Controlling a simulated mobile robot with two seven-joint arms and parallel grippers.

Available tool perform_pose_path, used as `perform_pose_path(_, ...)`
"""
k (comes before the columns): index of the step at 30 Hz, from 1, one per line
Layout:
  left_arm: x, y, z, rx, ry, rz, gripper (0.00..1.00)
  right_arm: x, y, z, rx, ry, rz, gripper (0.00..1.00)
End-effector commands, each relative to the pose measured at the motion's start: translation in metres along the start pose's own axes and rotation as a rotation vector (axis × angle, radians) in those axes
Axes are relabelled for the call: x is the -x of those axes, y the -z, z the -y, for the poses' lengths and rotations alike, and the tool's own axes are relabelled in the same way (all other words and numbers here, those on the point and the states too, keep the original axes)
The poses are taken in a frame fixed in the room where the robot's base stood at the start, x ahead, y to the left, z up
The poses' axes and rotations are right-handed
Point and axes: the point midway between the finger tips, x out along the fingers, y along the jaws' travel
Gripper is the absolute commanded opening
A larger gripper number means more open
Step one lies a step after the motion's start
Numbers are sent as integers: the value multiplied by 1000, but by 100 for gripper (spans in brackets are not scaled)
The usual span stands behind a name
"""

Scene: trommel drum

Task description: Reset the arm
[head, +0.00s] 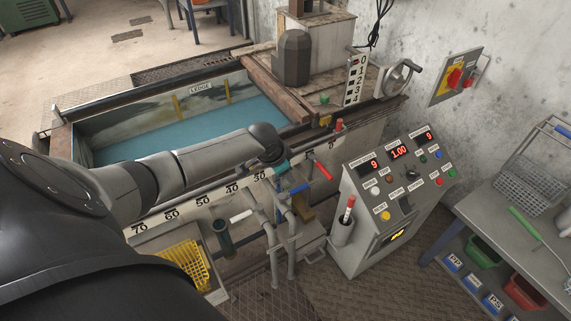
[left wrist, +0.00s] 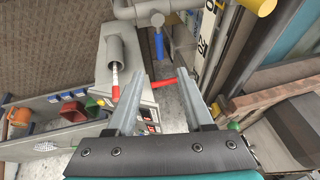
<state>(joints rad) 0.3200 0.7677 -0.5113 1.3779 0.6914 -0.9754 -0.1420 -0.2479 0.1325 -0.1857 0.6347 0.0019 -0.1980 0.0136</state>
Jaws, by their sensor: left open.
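My left arm comes in from the left in the head view and ends in my left gripper (head: 284,168), with a teal band, above the front rail of the tank. Its fingers are hard to make out there. In the left wrist view the two fingers of the left gripper (left wrist: 160,76) stand apart. A red lever handle (head: 323,171) lies just right of the gripper. In the left wrist view the red handle (left wrist: 158,83) shows across the gap between the fingertips; I cannot tell whether it touches them. My right gripper is not in view.
A tank (head: 190,128) of blue water lies behind my arm. Pipes with a blue handle (head: 293,190) stand below the gripper. A control console (head: 398,195) stands at right, with a red-topped stick (head: 348,208) in a holder. A yellow basket (head: 186,264) sits at lower left.

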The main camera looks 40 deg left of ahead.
Motion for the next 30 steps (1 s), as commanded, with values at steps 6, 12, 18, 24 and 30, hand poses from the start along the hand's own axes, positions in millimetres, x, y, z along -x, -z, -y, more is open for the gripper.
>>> perform_pose_path(6,0,0,0,0,0,0,52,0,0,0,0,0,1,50)
perform_pose_path(12,-8,-7,-4,12,1,3,52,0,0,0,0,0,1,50)
perform_pose_path(18,-70,-79,-44,107,23,35,52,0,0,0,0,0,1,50)
perform_pose_path(24,-118,-194,-121,175,32,107,52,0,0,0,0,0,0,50)
perform_pose_path(30,-126,-300,-214,199,-6,188,52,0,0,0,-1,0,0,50)
